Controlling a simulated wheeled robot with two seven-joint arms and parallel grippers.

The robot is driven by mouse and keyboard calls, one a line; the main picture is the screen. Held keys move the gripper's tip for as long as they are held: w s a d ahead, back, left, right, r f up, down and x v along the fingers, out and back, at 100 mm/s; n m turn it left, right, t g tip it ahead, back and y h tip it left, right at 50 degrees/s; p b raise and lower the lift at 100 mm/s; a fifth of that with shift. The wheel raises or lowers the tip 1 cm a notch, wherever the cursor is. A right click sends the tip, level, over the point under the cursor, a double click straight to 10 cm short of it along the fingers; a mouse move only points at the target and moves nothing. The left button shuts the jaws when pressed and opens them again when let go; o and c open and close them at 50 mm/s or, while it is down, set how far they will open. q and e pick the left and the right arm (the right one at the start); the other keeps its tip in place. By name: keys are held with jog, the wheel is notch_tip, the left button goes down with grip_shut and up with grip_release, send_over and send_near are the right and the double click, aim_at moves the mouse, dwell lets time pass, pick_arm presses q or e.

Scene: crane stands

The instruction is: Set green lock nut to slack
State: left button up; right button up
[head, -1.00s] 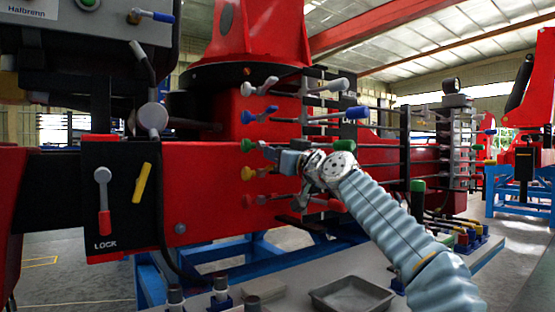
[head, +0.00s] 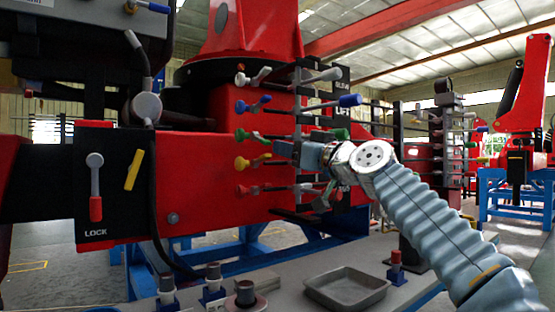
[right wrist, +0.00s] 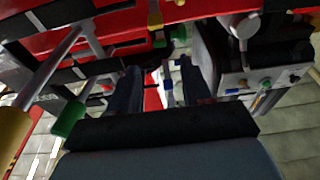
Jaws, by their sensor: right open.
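The green lock nut (head: 242,135) is a small winged knob on the front of the red crane block, in a column between a blue nut (head: 242,107) above and a yellow nut (head: 241,163) below. My right gripper (head: 280,148) is just right of the green nut, level with its lower side, open and apart from it as far as I can see. In the right wrist view the two dark fingers (right wrist: 160,85) stand apart with nothing clearly held between them. A small green part (right wrist: 158,40) shows beyond them; I cannot tell whether it is the nut. My left gripper is not in view.
Lever rods with a grey handle (head: 323,76) and a blue handle (head: 349,100) stick out above my right gripper. A red nut (head: 242,190) is lowest in the column. A grey tray (head: 346,290) lies on the bench below. A LOCK panel (head: 110,185) is at left.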

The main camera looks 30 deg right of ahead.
jog(key=b+v, duration=0.1)
jog(key=v, duration=0.4)
jog(key=shift+s, duration=0.25)
jog(key=shift+d, duration=0.1)
